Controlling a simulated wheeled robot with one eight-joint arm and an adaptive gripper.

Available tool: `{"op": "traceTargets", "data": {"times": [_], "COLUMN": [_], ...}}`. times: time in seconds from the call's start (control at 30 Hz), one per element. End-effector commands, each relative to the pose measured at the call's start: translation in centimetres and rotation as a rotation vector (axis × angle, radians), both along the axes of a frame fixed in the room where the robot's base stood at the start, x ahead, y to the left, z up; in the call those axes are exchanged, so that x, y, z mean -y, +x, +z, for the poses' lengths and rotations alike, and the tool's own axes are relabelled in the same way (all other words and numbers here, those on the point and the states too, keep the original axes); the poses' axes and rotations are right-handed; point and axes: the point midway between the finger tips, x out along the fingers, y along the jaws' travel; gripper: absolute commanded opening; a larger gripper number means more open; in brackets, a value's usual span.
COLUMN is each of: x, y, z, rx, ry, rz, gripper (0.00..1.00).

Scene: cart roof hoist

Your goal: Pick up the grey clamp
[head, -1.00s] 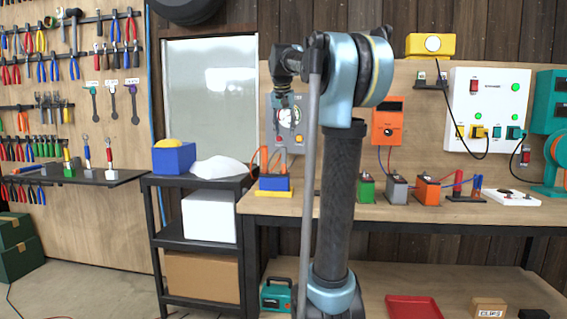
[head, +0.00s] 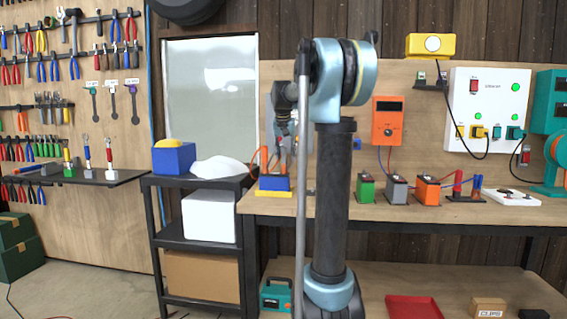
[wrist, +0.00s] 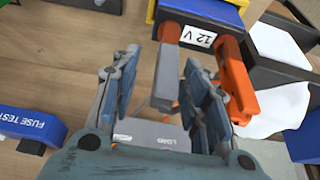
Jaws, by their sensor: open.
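The grey clamp (wrist: 168,72) stands in the blue and yellow holder marked 12 V (wrist: 205,12), beside an orange clamp (wrist: 236,80). In the head view the blue holder (head: 274,184) is on the left end of the bench, with the grey clamp partly hidden behind my gripper. My gripper (wrist: 160,86) is open, with one finger on each side of the grey clamp in the wrist view. I cannot tell whether a finger touches it. The right finger lies between the grey and orange clamps.
A grey part marked LOAD (wrist: 150,134) shows below the fingers. A blue FUSE TEST piece (wrist: 30,124) is at the left. The black cart (head: 195,180) with a white heap (head: 220,167) stands left of the bench. An orange meter (head: 387,121) hangs behind the bench.

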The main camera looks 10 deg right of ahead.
Motion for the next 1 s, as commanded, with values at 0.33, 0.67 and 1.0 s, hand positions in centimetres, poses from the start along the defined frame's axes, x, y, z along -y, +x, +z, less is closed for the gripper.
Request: {"op": "traceTargets", "data": {"times": [0.33, 0.67, 1.0], "x": [-0.1, 0.1, 0.1], "y": [1.5, 2.0, 2.0], "z": [-3.5, -4.9, -4.9], "rx": [0.0, 0.0, -0.001], "ry": [0.0, 0.0, 0.0], "rz": [0.0, 0.0, 0.0], "gripper": [0.42, 0.42, 0.0]}}
